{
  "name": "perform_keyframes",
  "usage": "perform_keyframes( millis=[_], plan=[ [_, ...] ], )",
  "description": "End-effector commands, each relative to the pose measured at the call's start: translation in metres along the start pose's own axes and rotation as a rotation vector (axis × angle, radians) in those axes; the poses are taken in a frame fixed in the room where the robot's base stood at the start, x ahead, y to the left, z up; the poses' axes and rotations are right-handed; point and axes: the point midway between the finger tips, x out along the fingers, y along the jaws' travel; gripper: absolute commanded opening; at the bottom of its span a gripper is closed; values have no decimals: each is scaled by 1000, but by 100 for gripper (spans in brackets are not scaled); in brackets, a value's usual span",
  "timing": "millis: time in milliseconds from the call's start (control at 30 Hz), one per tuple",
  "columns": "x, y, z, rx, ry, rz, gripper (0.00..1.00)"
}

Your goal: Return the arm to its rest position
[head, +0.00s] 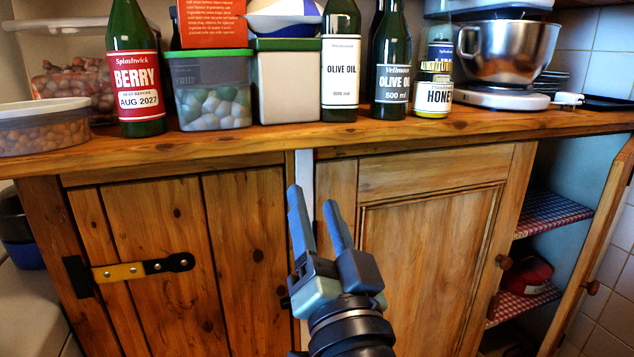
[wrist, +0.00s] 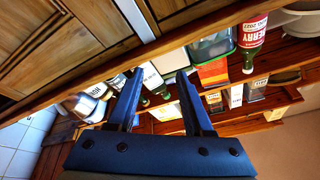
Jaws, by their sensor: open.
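My gripper (head: 318,222) is raised in front of the pine cabinet, its two blue-grey fingers pointing up and apart. It is open, with nothing between the fingers. It also shows in the wrist view (wrist: 158,100), where the fingers stand apart against the tilted shelf. In the head view the fingertips are below the front edge of the wooden counter (head: 440,134). The lower arm runs out of the bottom of the head view.
On the counter stand a berry bottle (head: 137,85), a green-lidded tub (head: 212,95), olive oil bottles (head: 341,75), a honey jar (head: 434,90) and a stand mixer (head: 508,55). A cabinet door (head: 590,240) hangs open at right, with checked shelves inside.

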Motion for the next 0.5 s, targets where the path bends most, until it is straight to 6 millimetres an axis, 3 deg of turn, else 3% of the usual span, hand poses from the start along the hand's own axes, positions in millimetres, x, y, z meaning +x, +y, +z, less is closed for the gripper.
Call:
perform_keyframes(
  millis=[33,167,300,500],
  plan=[
    [-1,-30,-34,-126,81,-24,51],
    [-20,-93,-109,-419,292,-27,51],
    [-67,-155,-183,-679,548,21,51],
    [-36,-191,-244,-676,527,29,51]
  ],
)
